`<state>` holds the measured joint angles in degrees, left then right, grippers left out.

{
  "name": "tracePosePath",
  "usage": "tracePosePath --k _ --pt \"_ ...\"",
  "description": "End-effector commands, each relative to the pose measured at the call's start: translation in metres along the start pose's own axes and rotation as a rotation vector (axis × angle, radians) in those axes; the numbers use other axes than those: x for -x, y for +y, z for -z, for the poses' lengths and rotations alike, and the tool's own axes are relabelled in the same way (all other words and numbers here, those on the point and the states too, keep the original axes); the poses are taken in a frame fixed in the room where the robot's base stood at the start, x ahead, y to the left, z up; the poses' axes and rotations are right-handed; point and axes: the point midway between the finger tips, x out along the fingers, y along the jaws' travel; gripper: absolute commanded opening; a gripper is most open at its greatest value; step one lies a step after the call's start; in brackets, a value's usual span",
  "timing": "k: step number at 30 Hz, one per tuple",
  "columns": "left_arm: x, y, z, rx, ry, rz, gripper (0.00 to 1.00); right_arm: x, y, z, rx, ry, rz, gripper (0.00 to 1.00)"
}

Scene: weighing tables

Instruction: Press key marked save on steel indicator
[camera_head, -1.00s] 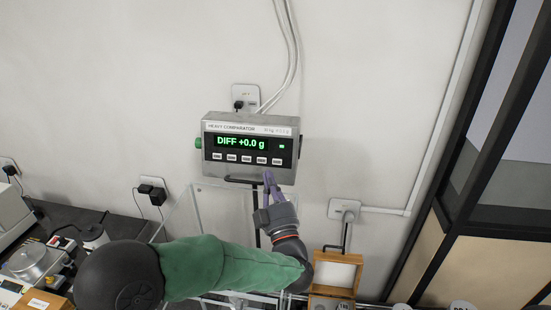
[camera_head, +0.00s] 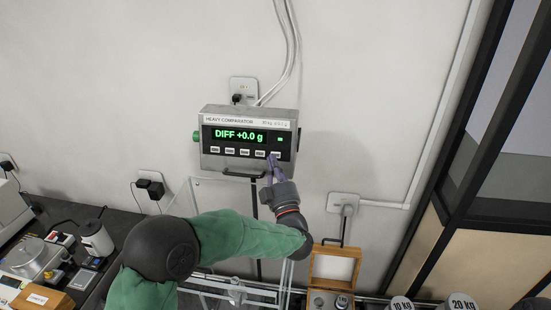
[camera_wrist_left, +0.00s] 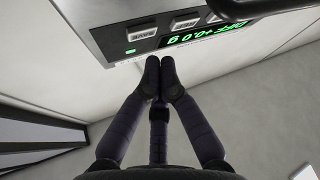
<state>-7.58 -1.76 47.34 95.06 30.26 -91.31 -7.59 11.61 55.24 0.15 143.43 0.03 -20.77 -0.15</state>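The steel indicator (camera_head: 290,143) is fixed on the wall, with a green display reading "DIFF +0.0 g" and a row of several pale keys below it. The rightmost key (camera_head: 276,155) is partly covered by my left gripper (camera_head: 272,162). The wrist view shows the indicator upside down, with an end key (camera_wrist_left: 141,33) whose label looks like SAVE but is small. My left gripper's dark fingertips (camera_wrist_left: 160,80) are together, with nothing between them, in front of the panel. I cannot tell whether they touch it. My right gripper is not in view.
A clear-walled enclosure (camera_head: 222,195) stands below the indicator. A wooden box (camera_head: 335,265) lies open to its right, with weights (camera_head: 462,305) farther right. Scales and small items crowd the dark bench (camera_head: 125,225) at left. Black bracket bars (camera_head: 243,175) sit under the indicator.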

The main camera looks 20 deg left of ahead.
Motion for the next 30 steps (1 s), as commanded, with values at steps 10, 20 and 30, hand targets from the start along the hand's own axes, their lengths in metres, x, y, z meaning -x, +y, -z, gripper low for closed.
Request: tracePosePath --k 10,20,30 --pt "-0.0068 0.0001 -0.0057 0.0 0.001 0.0 0.0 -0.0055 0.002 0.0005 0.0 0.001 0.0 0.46" --pt "-0.0066 0.0002 -0.0055 0.0 0.001 0.0 0.0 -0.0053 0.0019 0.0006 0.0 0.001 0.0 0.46" --pt "-0.0065 0.0002 -0.0055 0.0 0.001 0.0 0.0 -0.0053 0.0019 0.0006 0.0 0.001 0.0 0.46"
